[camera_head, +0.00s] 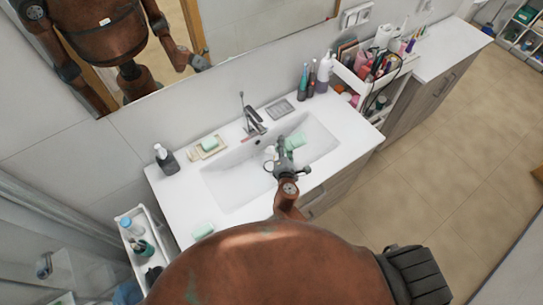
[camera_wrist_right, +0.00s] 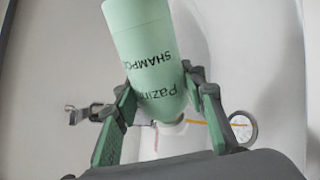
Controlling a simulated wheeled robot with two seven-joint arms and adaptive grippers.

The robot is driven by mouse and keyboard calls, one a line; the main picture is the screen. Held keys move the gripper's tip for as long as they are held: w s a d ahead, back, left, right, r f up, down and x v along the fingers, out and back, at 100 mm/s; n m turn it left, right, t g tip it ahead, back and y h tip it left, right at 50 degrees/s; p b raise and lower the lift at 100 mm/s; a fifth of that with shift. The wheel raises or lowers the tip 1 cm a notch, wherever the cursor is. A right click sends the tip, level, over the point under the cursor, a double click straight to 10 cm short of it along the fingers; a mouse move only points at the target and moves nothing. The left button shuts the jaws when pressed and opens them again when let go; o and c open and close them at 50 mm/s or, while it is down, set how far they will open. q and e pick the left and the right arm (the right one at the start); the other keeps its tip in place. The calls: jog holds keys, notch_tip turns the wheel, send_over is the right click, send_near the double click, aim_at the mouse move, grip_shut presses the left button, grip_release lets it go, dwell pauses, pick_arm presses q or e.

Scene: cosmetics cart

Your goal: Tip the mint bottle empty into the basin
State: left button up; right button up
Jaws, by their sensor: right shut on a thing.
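The mint bottle (camera_head: 296,141) is held over the white basin (camera_head: 225,182), towards its right half in the head view. My right gripper (camera_head: 284,156) is shut on it. In the right wrist view the bottle (camera_wrist_right: 148,45) sits between the green-grey fingers (camera_wrist_right: 160,100), with dark lettering reading "SHAMPO" upside down. Its white neck end points down in that picture, and the bottle leans over. I cannot tell its exact tilt, and no liquid stream can be made out. My left gripper is not in view.
The tap (camera_head: 253,122) stands behind the basin. A soap dish (camera_head: 208,149), a dark dispenser (camera_head: 165,158) and bottles (camera_head: 323,72) stand along the counter's back. A mint item (camera_head: 203,230) lies at the front left. A filled cart (camera_head: 372,75) stands at the right.

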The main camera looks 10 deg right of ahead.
jog(key=shift+a+r+n+h+p, duration=0.35)
jog(key=shift+a+n+h, duration=0.05)
jog(key=shift+n, duration=0.4)
dwell(1.2)
dwell(1.8)
